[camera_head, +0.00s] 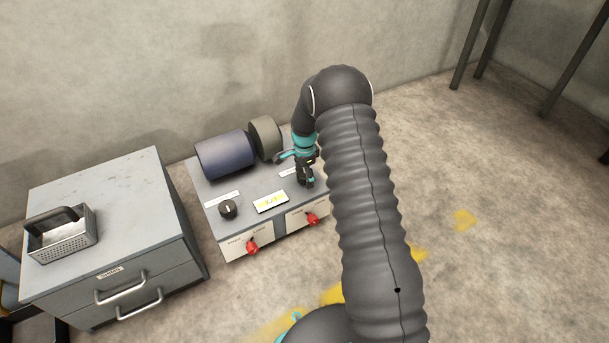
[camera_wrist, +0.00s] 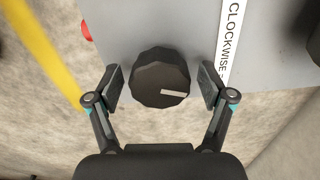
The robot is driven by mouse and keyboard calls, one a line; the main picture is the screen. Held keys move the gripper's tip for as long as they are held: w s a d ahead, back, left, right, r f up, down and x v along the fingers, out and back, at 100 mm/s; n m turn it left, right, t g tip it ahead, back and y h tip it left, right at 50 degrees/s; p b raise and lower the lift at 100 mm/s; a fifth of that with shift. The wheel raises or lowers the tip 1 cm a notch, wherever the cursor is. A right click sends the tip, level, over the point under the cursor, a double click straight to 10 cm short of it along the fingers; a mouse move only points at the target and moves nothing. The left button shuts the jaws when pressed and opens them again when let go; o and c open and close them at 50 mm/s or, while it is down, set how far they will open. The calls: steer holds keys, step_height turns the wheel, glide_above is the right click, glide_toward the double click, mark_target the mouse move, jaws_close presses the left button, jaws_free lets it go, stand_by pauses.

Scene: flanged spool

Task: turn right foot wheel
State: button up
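A black faceted knob (camera_wrist: 158,72) with a pale pointer line sits on the grey top of the machine, beside a white strip label (camera_wrist: 233,35) reading "CLOCKWISE". My gripper (camera_wrist: 163,84) is open, with one finger on each side of this knob and a small gap on both sides. In the head view my gripper (camera_head: 306,180) points down over the right front of the machine (camera_head: 238,187) and hides this knob. A similar black knob (camera_head: 228,209) stands clear on the machine's left side. I cannot read which foot wheel the knob is.
A dark blue roller (camera_head: 225,155) and a grey wheel (camera_head: 265,138) lie behind my gripper. A grey drawer cabinet (camera_head: 115,215) with a metal basket (camera_head: 62,238) stands left.

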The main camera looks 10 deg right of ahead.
steer(key=shift+d+r, duration=0.15)
steer(key=shift+d, duration=0.05)
steer(key=shift+r, duration=0.25)
step_height(320, 180, up, 11)
steer(key=shift+r, duration=0.15)
stand_by(0.6)
